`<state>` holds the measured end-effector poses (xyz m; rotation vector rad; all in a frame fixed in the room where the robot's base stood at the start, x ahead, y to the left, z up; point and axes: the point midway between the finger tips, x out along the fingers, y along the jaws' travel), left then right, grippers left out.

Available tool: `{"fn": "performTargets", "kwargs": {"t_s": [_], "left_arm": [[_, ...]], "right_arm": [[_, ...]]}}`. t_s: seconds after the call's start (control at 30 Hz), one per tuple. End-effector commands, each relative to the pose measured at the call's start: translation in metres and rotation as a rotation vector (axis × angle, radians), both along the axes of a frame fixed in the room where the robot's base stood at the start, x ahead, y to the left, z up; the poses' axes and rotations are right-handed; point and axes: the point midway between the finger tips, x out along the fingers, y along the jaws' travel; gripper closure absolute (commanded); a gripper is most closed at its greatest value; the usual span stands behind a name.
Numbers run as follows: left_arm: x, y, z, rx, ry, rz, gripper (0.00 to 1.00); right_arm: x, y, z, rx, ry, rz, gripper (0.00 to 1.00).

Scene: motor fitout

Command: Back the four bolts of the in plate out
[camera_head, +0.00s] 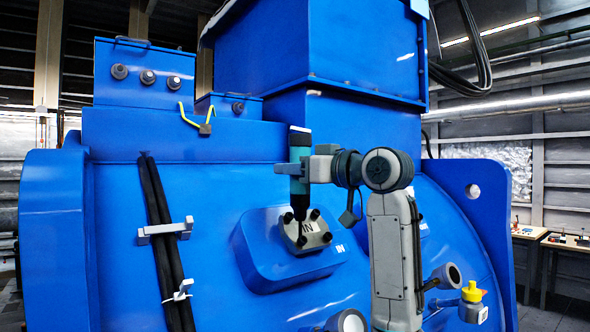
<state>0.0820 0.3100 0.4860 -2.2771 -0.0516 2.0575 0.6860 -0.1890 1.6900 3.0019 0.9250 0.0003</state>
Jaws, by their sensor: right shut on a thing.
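The in plate (312,229) is a grey plate marked "IN", on a raised blue pad on the motor housing. Black bolts show at its corners: upper left (287,217), upper right (315,214), lower left (301,242) and lower right (327,237). My right gripper (297,168) is shut on a teal and black driver tool (300,152), held upright in front of the plate. The tool's thin tip points down at the lower left bolt; I cannot tell whether it touches. My left gripper is not in view.
The blue motor (210,185) fills most of the view. Black cables (160,230) run down its left face under grey clamps (165,231). A similar pad is partly hidden behind my right arm. A yellow-capped fitting (473,301) is at lower right. Tables (568,243) stand far right.

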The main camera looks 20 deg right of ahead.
Motion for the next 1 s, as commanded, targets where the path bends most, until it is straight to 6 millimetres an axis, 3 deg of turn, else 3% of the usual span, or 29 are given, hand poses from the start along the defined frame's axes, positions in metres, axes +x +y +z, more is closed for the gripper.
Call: {"fn": "performTargets", "kwargs": {"t_s": [0.47, 1.0], "left_arm": [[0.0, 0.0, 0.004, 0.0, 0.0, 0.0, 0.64], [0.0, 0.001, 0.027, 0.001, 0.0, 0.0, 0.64]], "right_arm": [[0.0, 0.0, 0.006, 0.001, -0.001, 0.0, 0.96], [0.0, 0.0, 0.047, 0.001, -0.003, 0.0, 0.96]]}}
